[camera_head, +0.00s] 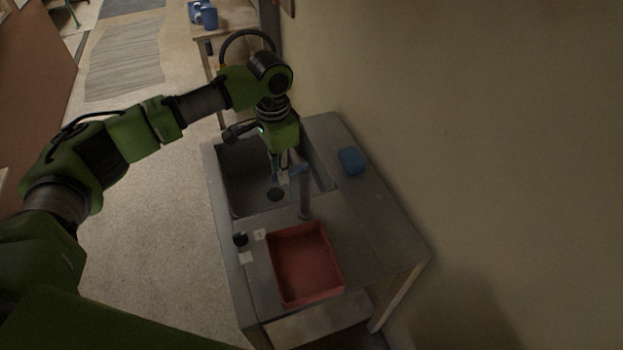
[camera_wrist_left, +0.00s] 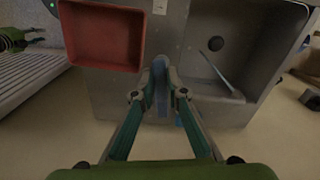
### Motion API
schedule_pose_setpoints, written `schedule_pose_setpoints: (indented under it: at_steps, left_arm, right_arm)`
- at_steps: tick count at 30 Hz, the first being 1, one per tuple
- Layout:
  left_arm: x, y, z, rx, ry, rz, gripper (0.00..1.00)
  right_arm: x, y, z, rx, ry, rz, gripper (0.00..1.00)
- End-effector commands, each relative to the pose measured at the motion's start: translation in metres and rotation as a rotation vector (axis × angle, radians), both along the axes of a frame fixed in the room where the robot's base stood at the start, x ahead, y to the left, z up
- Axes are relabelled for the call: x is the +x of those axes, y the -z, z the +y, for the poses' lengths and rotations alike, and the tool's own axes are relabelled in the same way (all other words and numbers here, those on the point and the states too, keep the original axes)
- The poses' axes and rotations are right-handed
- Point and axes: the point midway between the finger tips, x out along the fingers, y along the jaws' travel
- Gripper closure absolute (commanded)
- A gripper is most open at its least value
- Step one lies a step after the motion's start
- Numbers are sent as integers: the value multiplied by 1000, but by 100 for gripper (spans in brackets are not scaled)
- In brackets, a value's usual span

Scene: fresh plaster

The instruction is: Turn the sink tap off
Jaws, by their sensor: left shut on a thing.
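The sink (camera_head: 240,180) is a grey basin set in a grey counter, with a dark round drain (camera_wrist_left: 216,43). The grey tap (camera_head: 305,205) stands at the basin's near side with a blue handle (camera_head: 300,168) on top. My left gripper (camera_head: 284,176) reaches down over the basin beside the tap. In the left wrist view its fingers (camera_wrist_left: 160,78) are closed around the blue handle (camera_wrist_left: 161,97). A thin pale strip crosses the basin in that view; I cannot tell whether it is water or the spout.
A red tray (camera_head: 338,262) sits on the counter near the tap. A small black knob (camera_head: 240,239) and white labels are left of it. A blue sponge (camera_head: 351,161) lies by the wall. Blue mugs (camera_head: 209,18) stand on a table behind. Open floor lies left.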

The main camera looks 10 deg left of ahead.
Motion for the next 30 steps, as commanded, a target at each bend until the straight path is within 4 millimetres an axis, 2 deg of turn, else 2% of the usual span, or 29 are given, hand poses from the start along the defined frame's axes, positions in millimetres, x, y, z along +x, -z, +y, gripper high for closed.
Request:
schedule_pose_setpoints:
  at_steps: [8, 16, 23, 24, 25, 30]
  left_arm:
    - [3, -2, 0, -3, 9, -7, 100]
    - [11, -2, 7, -3, 184, -6, 100]
    - [12, -2, 8, -1, 208, -6, 100]
    - [12, -2, 8, -1, 208, -6, 82]
    - [12, -2, 8, -1, 207, -6, 74]
    - [11, -1, 8, -1, 207, -3, 72]
  right_arm:
    - [0, 0, 0, 0, 0, 0, 72]
    - [0, 0, 0, 0, 0, 0, 72]
    - [0, 0, 0, 0, 0, 0, 72]
    - [0, 0, 0, 0, 0, 0, 72]
    - [0, 0, 0, 0, 0, 0, 72]
    - [0, 0, 0, 0, 0, 0, 72]
